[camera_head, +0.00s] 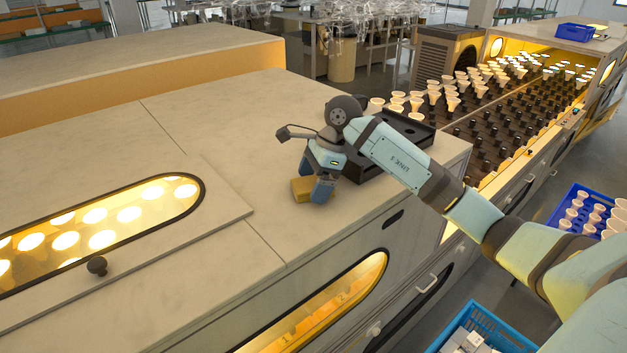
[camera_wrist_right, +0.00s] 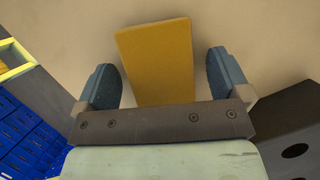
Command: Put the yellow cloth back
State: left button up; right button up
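The yellow cloth (camera_head: 301,190) looks like a flat folded block lying on the pale top of the machine, near its right end. My right gripper (camera_head: 316,190) is lowered over it from above. In the right wrist view the cloth (camera_wrist_right: 156,62) lies between the two blue fingers of the gripper (camera_wrist_right: 163,80), with a gap on each side. The gripper is open and does not hold the cloth. In the head view its fingers partly hide the cloth. My left gripper does not show.
A dark tray (camera_head: 405,132) stands on the machine top just behind the right gripper; its dark side shows in the right wrist view (camera_wrist_right: 292,140). A black knob (camera_head: 97,265) stands up at left. Blue crates (camera_head: 553,217) are below the right edge. The top's middle is clear.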

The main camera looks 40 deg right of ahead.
jog(key=shift+r, duration=0.25)
jog(key=shift+d+r, duration=0.2)
jog(key=shift+r, duration=0.05)
jog(key=b+v, duration=0.2)
jog(key=v, duration=0.9)
jog(key=shift+s+r, duration=0.1)
